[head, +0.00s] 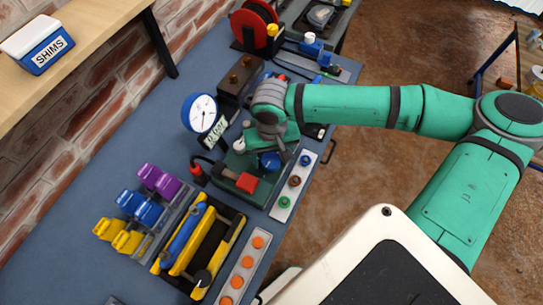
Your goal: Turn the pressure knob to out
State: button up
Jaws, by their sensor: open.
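A round blue knob (269,161), likely the pressure knob, sits on a dark green unit (232,163) on the blue-grey bench. Its marking and setting are too small to read. A red block (247,183) is just below it on the same unit. A blue-rimmed dial gauge (203,113) with a white face stands to the left, a label plate below it. My gripper (272,141) reaches down over the unit, open, just above the blue knob in the picture. My wrist hides most of the fingers, and I cannot tell whether they touch anything.
A red reel (254,25) stands behind. A SHIMS box (38,44) sits on the shelf.

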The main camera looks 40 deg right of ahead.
jog(key=shift+a, duration=0.1)
jog(key=c, duration=1.1)
jog(key=shift+o, duration=0.2)
jog(key=shift+n, duration=0.3)
jog(key=n, duration=1.3)
jog(key=shift+s+n, duration=0.1)
jog(key=shift+n, duration=2.4)
